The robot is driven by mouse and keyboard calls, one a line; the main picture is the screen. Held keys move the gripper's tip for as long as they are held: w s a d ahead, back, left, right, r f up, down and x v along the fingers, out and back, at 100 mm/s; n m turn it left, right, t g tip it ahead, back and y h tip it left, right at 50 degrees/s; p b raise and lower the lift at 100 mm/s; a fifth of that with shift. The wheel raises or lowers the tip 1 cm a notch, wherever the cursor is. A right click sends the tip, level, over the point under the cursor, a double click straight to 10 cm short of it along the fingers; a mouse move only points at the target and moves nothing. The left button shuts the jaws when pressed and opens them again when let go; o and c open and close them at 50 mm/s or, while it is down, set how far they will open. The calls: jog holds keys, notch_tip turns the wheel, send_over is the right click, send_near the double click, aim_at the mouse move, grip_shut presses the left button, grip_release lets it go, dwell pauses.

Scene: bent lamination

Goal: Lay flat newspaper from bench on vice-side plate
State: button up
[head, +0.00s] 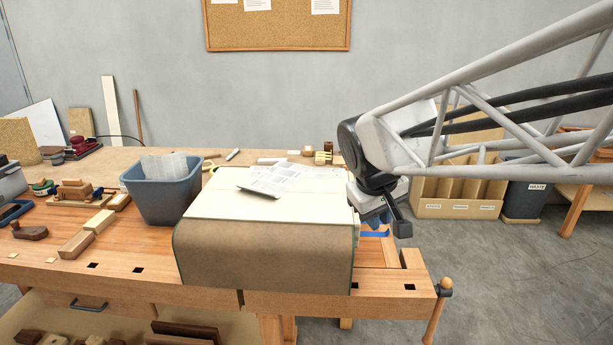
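Printed newspaper sheets (285,174) lie on a cream-coloured flat surface in the middle of the bench (140,250). One greyish printed piece (259,188) lies at their front left and looks slightly tilted. The cream surface (290,210) continues forward to a brown sheet (265,260) that hangs over the bench's front edge. I cannot tell which part is the vice-side plate. My gripper (390,222) is at the right end of the cream surface, above the vice end of the bench. Its fingertips are small and partly hidden, so its opening and any held thing are unclear.
A blue-grey bin (165,195) holding paper stands left of the cream surface. Wooden blocks (86,234) and tools lie further left. A vice handle (437,310) sticks out at front right. Small items (321,158) line the back. A wooden rack (462,190) stands beyond the bench.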

jog(key=w+a+n+t, duration=0.1)
jog(key=w+a+n, duration=0.3)
jog(key=w+a, duration=0.9)
jog(key=n+t, duration=0.2)
jog(key=n, duration=0.2)
send_near(257, 199)
jog(key=shift+w+a+r+h, duration=0.2)
jog(key=shift+w+r+h, duration=0.2)
jog(key=shift+w+r, duration=0.25)
jog(key=shift+f, duration=0.1)
jog(key=shift+x, duration=1.3)
jog(key=shift+x, duration=2.6)
grip_shut()
